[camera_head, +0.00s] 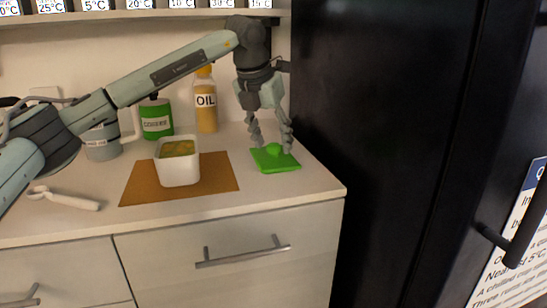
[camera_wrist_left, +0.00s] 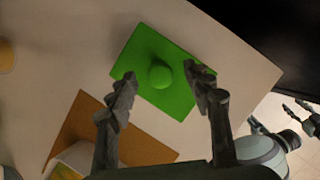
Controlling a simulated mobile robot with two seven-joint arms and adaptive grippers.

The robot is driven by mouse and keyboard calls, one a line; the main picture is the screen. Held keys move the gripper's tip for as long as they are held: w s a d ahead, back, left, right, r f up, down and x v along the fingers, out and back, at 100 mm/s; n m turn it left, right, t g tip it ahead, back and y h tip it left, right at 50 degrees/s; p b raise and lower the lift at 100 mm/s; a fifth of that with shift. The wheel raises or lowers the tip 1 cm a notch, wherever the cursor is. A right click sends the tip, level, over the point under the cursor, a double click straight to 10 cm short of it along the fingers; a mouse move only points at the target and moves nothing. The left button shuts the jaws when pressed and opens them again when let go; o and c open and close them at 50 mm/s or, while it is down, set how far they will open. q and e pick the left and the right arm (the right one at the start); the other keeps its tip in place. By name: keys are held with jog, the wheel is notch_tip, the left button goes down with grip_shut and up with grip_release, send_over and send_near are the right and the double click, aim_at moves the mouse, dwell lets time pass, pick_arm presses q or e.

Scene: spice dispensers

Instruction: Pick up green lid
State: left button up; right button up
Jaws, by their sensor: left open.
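The green lid (camera_head: 277,163) is a flat square with a round knob on top. It lies on the counter near its right end, and in the left wrist view it (camera_wrist_left: 160,45) sits just ahead of my fingers. My left gripper (camera_head: 270,142) is open and points down just above the lid. In the left wrist view its fingers (camera_wrist_left: 160,92) are spread, with the round knob (camera_wrist_left: 160,75) between and slightly beyond the tips. I cannot tell whether the fingers touch the lid. A small part of another gripper (camera_wrist_left: 305,112), likely my right, shows at the right edge of the left wrist view.
A white container (camera_head: 178,170) with food inside stands on a brown mat (camera_head: 220,178) left of the lid. An oil bottle (camera_head: 206,100), a green canister (camera_head: 156,118) and a mug (camera_head: 101,142) stand behind. A white utensil (camera_head: 65,199) lies at left. A black fridge (camera_head: 400,120) borders the counter's right.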

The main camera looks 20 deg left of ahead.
pick_arm(q)
jog(key=shift+f, duration=0.2)
jog(key=shift+w, duration=0.1)
grip_shut()
jog(key=shift+r, duration=0.1)
